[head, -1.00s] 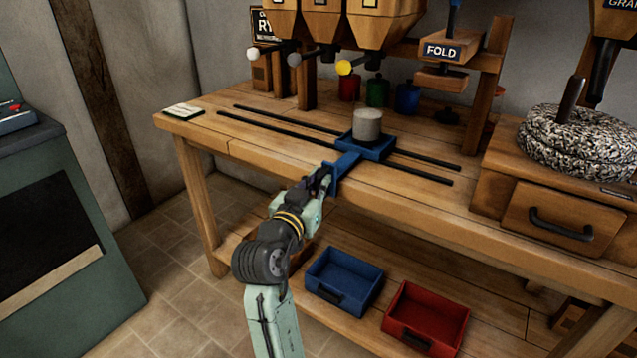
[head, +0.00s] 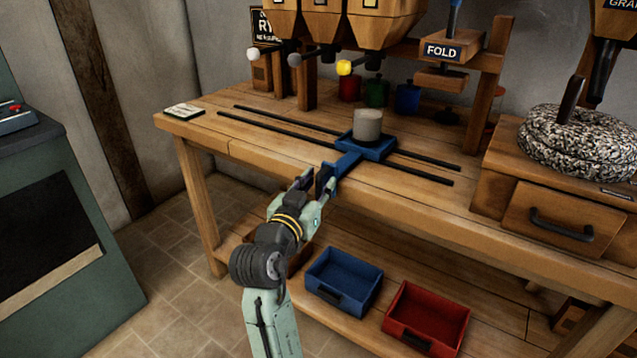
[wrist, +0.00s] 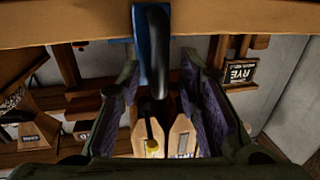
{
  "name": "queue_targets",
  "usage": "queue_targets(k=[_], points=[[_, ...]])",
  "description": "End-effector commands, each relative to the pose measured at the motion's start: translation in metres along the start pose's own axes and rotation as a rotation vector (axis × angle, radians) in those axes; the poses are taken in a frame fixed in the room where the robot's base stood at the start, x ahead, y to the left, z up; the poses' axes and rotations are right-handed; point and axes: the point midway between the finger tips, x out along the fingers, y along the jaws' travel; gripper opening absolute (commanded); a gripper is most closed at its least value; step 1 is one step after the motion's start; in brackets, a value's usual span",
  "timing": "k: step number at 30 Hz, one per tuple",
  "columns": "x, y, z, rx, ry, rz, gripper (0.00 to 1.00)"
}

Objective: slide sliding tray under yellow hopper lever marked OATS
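The blue sliding tray (head: 385,152) sits on two dark rails on the bench and carries a grey cylindrical cup (head: 367,126). Its blue handle (head: 347,165) sticks out past the bench's front edge. The yellow-knobbed lever (head: 344,67) is on the rightmost of the hoppers (head: 385,25); the tray stands in front of and below that hopper. I cannot read an OATS label. My gripper (head: 313,182) is open at the handle's front end, its fingers apart. The wrist view shows the spread fingers (wrist: 159,75) with the dark grip (wrist: 157,45) between them.
White and grey lever knobs (head: 294,60) are left of the yellow one. The rails (head: 240,121) run clear to the left. A FOLD press (head: 440,78) and a drawer box (head: 560,215) stand right. Blue (head: 318,258) and red (head: 400,292) bins lie on the lower shelf.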

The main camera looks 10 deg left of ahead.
Motion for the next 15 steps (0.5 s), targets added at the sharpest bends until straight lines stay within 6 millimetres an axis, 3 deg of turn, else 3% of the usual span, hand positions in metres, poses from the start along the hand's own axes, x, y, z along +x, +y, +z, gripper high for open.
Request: queue_targets(k=[15], points=[[-0.098,-0.001,0.001,0.0,0.0,-0.004,0.32]])
